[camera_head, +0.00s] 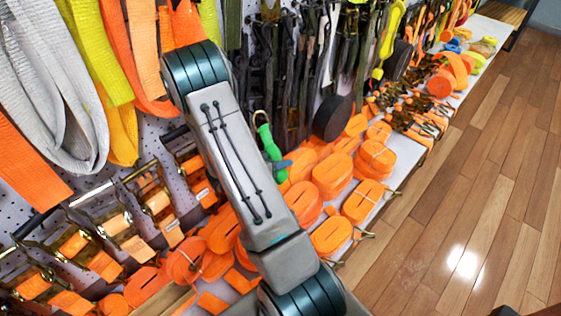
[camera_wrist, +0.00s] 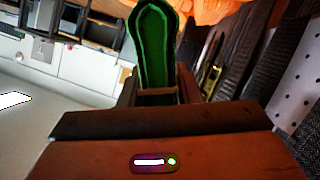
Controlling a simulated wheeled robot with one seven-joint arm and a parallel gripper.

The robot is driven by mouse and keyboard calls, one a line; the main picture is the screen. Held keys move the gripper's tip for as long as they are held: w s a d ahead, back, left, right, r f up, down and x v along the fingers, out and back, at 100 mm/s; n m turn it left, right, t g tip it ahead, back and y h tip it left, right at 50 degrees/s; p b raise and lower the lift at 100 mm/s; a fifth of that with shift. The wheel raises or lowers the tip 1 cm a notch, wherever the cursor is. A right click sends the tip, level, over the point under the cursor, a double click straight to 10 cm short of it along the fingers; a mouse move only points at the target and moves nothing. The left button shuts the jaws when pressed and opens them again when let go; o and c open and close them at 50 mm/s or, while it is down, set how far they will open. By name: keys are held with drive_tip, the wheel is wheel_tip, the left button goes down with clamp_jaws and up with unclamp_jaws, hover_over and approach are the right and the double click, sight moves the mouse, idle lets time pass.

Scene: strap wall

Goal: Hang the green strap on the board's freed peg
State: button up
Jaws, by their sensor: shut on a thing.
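My forearm hides most of my gripper in the head view. The perforated board (camera_head: 150,135) stands behind, crowded with hanging straps; a piece of it also shows at the right of the wrist view (camera_wrist: 298,88). I cannot tell which peg is the freed one.
Orange strap rolls (camera_head: 335,175) crowd the shelf below the board. Dark straps (camera_head: 285,75) hang close behind the green strap, with a round black roll (camera_head: 332,118) to its right. Grey webbing (camera_head: 55,90) and ratchet buckles hang at left. The wooden floor (camera_head: 480,190) at right is clear.

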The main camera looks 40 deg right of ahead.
idle(0.3)
drive_tip(key=o, duration=1.2)
drive_tip(key=shift+r, duration=0.55)
wheel_tip(320, 180, up, 3)
drive_tip(key=shift+r+p, duration=0.2)
drive_tip(key=shift+p, duration=0.85)
drive_tip(key=s+d+r, duration=0.2)
drive_tip(key=s, duration=0.1)
drive_tip(key=s+d+r+p, duration=0.1)
drive_tip(key=s+r, duration=0.1)
drive_tip(key=s, duration=0.1)
drive_tip(key=s+d+r+p, duration=0.1)
drive_tip(key=s+d+r, duration=0.1)
drive_tip(key=s, duration=0.2)
drive_tip(key=shift+s+d+r, duration=0.1)
drive_tip(key=shift+d+r, duration=0.2)
